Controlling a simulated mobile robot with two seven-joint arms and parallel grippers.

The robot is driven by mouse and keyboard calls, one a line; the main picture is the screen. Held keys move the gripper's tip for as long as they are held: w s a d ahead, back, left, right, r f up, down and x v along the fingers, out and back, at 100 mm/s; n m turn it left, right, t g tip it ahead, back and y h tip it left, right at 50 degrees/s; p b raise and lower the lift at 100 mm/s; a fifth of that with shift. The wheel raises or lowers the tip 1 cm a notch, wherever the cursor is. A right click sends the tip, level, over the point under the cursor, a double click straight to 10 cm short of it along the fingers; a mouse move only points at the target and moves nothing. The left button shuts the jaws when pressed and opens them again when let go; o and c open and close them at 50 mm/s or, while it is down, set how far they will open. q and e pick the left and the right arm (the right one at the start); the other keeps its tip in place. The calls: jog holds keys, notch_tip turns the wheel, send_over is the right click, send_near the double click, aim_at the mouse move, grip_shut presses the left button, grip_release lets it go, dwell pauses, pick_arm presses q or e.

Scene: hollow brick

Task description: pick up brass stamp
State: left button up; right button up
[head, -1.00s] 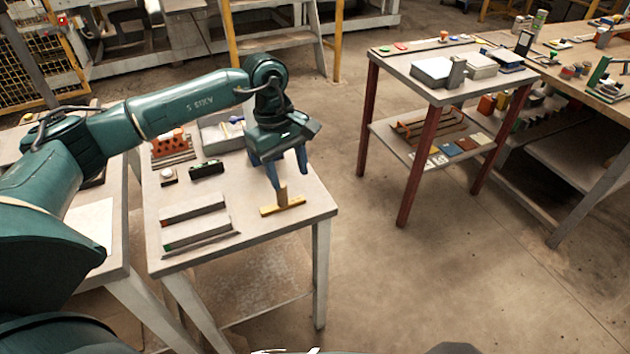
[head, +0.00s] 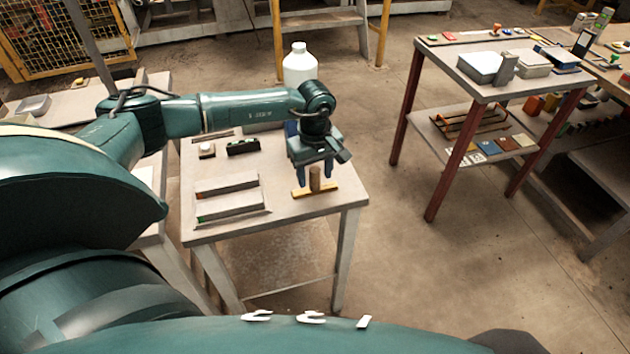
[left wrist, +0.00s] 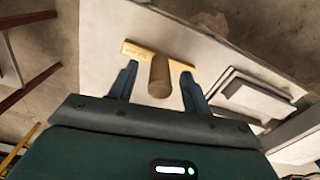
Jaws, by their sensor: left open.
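The brass stamp (head: 316,191) stands near the front right corner of the small table, with a flat brass bar as its base and an upright round handle. In the left wrist view its handle (left wrist: 160,76) stands between the two blue fingers, and the brass bar (left wrist: 136,50) extends to both sides beyond them. My left gripper (head: 314,175) is open over the stamp, fingers pointing down on either side of the handle. I see no clear finger contact in the left wrist view (left wrist: 159,84). My right gripper is out of view.
Two grey bars (head: 232,206) lie left of the stamp. A small black item (head: 243,146) and a small block with a white top (head: 207,149) lie behind them. A white bottle (head: 299,66) stands behind my arm. Another table (head: 470,92) stands right, across open floor.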

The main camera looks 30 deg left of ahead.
pick_arm(q)
jog(key=shift+f, duration=0.95)
grip_shut()
